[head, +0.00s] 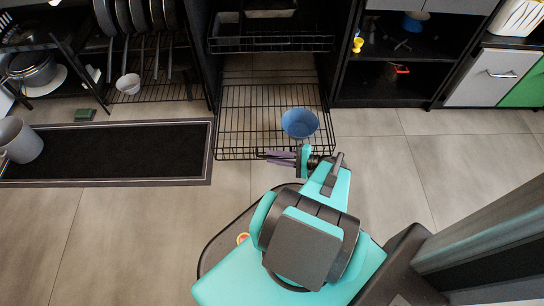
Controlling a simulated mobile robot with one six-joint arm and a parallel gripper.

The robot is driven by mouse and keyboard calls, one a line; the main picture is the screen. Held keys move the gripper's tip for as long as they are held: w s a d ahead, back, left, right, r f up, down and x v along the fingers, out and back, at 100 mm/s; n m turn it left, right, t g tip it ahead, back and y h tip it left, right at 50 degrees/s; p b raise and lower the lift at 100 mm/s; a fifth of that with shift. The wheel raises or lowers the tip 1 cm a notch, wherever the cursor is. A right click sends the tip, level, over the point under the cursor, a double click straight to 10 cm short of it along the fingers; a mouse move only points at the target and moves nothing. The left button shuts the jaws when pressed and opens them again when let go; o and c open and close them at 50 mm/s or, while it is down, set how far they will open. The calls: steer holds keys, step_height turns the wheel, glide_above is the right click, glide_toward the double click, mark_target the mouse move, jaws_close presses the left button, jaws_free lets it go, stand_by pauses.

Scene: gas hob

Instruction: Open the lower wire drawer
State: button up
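The lower wire drawer (235,120) is a black wire basket, pulled well out from the dark cabinet over the tiled floor. A blue bowl (299,123) sits in its front right part. My gripper (278,158) is at the drawer's front edge, just below the bowl in the head view, with its dark fingers pointing left. The fingers overlap the front wire, but I cannot tell whether they touch or grip it. The gap between the fingers is too small to judge.
An upper wire drawer (270,43) sits above, in the cabinet. A black mat (110,152) with a grey bin (18,140) lies at left. Pans (140,15) hang at upper left. Open shelves (400,70) stand at right. The floor (395,160) right of the drawer is clear.

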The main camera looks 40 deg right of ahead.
steer(key=p+v, duration=0.3)
steer(key=v, duration=0.9)
steer(key=shift+s+p, duration=0.3)
steer(key=shift+p, duration=0.05)
steer(key=shift+w+d+r, duration=0.1)
steer(key=shift+r, duration=0.05)
steer(key=w+a+r+n+g+y+p, duration=0.25)
steer(key=w+a+r+p, duration=0.2)
steer(key=a, duration=0.35)
steer(key=w+a+r+n+g+y+p, duration=0.25)
steer(key=a+r+p, duration=0.2)
steer(key=a, duration=0.25)
steer(key=w+a+r+n+g+y+p, duration=0.1)
steer(key=w+a+r+n+g+p, duration=0.3)
steer(key=a, duration=0.4)
steer(key=s+a+r+n+g+h+p, duration=0.45)
steer(key=a+g+p, duration=0.2)
steer(key=a, duration=0.25)
steer(key=s+a+r+n+g+h+p, duration=0.35)
steer(key=s+a+g+p, duration=0.2)
steer(key=a+p, duration=0.25)
steer(key=d+n+t+h+p, duration=0.1)
steer(key=d+t+h+p, duration=0.1)
steer(key=d+h, duration=0.3)
steer(key=shift+s+d+f+h, duration=0.3)
steer(key=shift+d+f+h, duration=0.15)
steer(key=shift+d, duration=0.9)
